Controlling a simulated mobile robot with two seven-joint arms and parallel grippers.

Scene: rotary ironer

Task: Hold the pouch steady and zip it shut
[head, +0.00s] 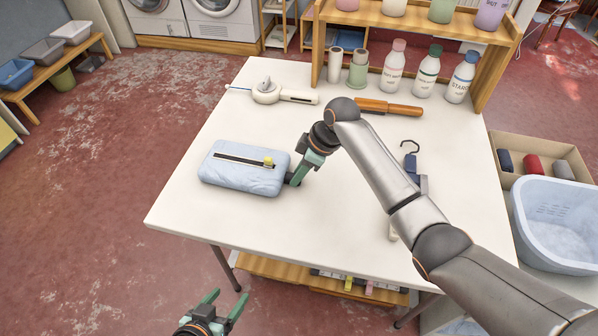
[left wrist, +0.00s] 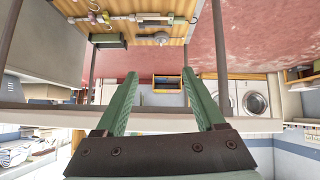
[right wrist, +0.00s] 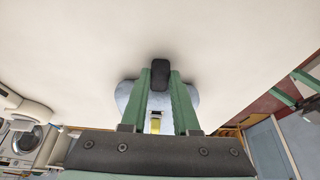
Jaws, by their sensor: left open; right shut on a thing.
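The light blue pouch (head: 235,178) lies flat on the white table. A dark zip line runs along its top, and the yellow zip pull (head: 268,161) sits near its right end. My right gripper (head: 292,180) is at the pouch's right end, shut on a black tab (right wrist: 160,74). In the right wrist view the pouch (right wrist: 126,92) shows behind the fingers, with the yellow pull (right wrist: 155,125) between them. My left gripper (head: 227,296) is open and empty, off the table's front edge and below the pouch in the picture; its spread fingers also show in the left wrist view (left wrist: 163,85).
Behind the pouch lie a white corded iron-like tool (head: 267,93) and a wooden-handled brush (head: 390,107). A dark hook-ended item (head: 411,165) lies right, near my right arm. Bottles (head: 393,68) stand at the back. The table (head: 190,225) is clear left and in front of the pouch.

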